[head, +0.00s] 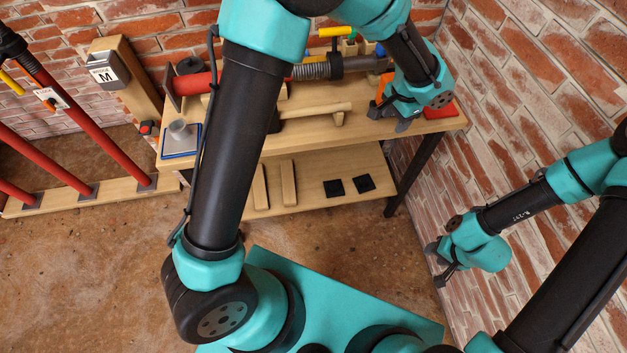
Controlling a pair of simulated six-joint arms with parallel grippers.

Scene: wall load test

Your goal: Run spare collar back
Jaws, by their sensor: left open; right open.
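A spare red prop (197,83) lies on the wooden bench, partly hidden behind my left arm. Its grey threaded part (310,71) points right. A dark collar (336,66) with a yellow handle (334,31) sits around the thread, toward the thread's right end. My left gripper (390,116) is open and empty over the right part of the bench, to the right of the collar and apart from it. My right gripper (437,265) is open and empty, low at the right near the brick wall.
An orange item (383,86) is partly hidden behind my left gripper. The lower shelf (310,195) holds black pads.

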